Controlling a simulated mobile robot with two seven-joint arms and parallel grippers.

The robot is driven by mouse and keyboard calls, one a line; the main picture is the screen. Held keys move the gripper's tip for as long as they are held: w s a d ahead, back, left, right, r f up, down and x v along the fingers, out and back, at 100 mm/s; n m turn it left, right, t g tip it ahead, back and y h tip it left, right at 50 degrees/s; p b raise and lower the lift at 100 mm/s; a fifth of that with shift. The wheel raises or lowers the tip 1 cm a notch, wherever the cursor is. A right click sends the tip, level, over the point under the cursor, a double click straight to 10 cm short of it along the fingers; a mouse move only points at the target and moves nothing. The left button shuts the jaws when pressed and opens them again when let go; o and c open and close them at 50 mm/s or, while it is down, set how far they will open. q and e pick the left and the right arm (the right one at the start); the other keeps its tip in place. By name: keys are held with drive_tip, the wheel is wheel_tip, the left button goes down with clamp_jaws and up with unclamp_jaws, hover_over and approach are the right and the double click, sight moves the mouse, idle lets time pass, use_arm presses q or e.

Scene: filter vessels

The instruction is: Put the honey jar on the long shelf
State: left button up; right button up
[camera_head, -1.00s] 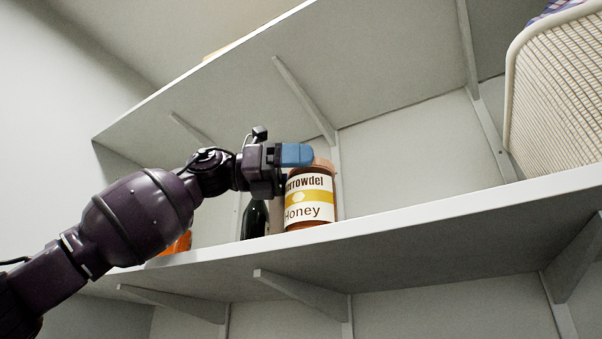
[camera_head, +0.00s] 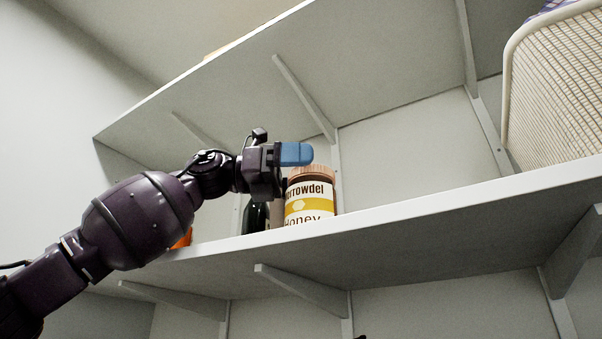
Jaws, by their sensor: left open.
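The honey jar (camera_head: 309,201) has a brownish lid and a white and yellow label. It stands upright on the long shelf (camera_head: 400,219), and the shelf's front edge hides its base. My left gripper (camera_head: 296,154) is open at the jar's upper left, with a blue fingertip just above the lid. The other finger is hard to make out, and I cannot tell whether the gripper touches the jar. My right gripper is not in view.
A dark green bottle (camera_head: 256,217) stands left of the jar, and an orange thing (camera_head: 183,239) shows behind my left arm. A white wicker basket (camera_head: 556,95) is at the upper right. The shelf right of the jar looks clear. An upper shelf (camera_head: 220,90) hangs above.

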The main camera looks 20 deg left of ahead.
use_arm(q)
drive_tip(key=shift+r, duration=0.15)
drive_tip(key=shift+a+r+p, duration=0.1)
drive_tip(key=shift+r+p, duration=0.5)
drive_tip(key=shift+r, duration=0.05)
drive_tip(key=b+v, duration=0.2)
drive_tip(key=v, duration=1)
drive_tip(key=shift+f, duration=0.2)
